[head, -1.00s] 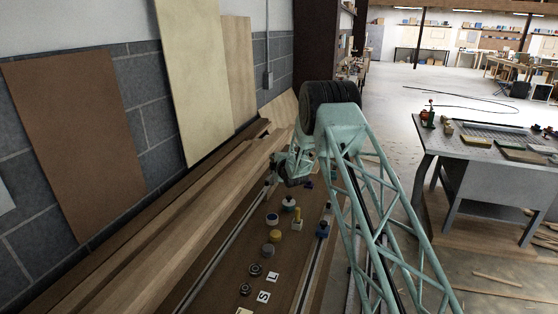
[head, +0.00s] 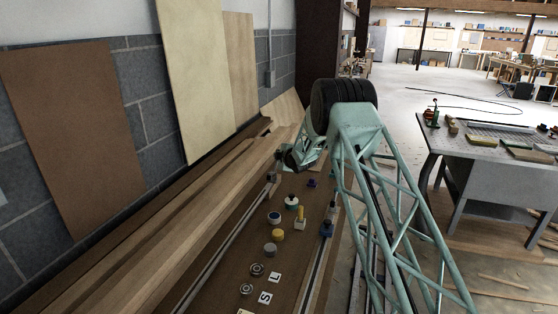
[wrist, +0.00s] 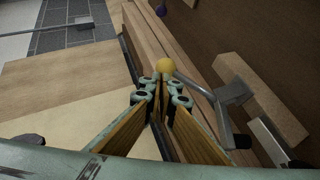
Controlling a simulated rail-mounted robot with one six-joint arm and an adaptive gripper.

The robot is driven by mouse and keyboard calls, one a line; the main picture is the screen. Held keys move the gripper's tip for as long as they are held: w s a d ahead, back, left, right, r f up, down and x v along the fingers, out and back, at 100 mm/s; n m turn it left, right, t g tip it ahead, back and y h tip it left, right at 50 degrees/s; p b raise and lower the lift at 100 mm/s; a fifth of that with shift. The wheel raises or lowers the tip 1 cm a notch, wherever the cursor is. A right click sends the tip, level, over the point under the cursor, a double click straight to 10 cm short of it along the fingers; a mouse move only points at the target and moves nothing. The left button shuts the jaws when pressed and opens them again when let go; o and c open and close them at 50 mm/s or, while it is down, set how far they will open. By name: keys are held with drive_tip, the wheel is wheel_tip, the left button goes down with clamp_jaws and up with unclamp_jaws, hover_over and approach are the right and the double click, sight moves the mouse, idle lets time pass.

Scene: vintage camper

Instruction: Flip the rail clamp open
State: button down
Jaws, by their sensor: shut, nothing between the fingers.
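In the wrist view, a bent grey metal lever (wrist: 206,96) with a yellow ball knob (wrist: 165,65) looks like the handle of the rail clamp. It runs from the knob down to the right, beside a grey block (wrist: 234,92). My gripper (wrist: 161,88) is shut and empty, its fingertips just below the knob in the picture. I cannot tell whether they touch it. In the head view, my gripper end is mostly hidden behind my arm, above the far end of the bench, and I cannot make out the lever there.
A brown bench (head: 225,285) carries several knobs and buttons, including a yellow one (head: 278,236), and a blue fitting (head: 327,229) near its right rail. Wooden boards (head: 150,235) lie along the wall at left. A metal worktable (head: 480,185) stands at right.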

drive_tip(key=shift+w+d+f+b, duration=0.3)
drive_tip(key=shift+w+f+b, duration=0.45)
drive_tip(key=shift+b, duration=0.65)
drive_tip(key=shift+w+d+f+b, duration=0.25)
drive_tip(key=shift+w+f+b, duration=0.45)
drive_tip(key=shift+b, duration=0.65)
drive_tip(key=shift+s+a+r+b, duration=0.2)
drive_tip(key=shift+r, duration=0.25)
drive_tip(key=shift+s+a+r+b, duration=0.15)
drive_tip(key=shift+r, duration=0.25)
drive_tip(key=s+d+r, duration=0.3)
drive_tip(key=s+r, duration=0.3)
drive_tip(key=r, duration=0.3)
drive_tip(key=shift+s, duration=0.25)
drive_tip(key=shift+d+r, duration=0.1)
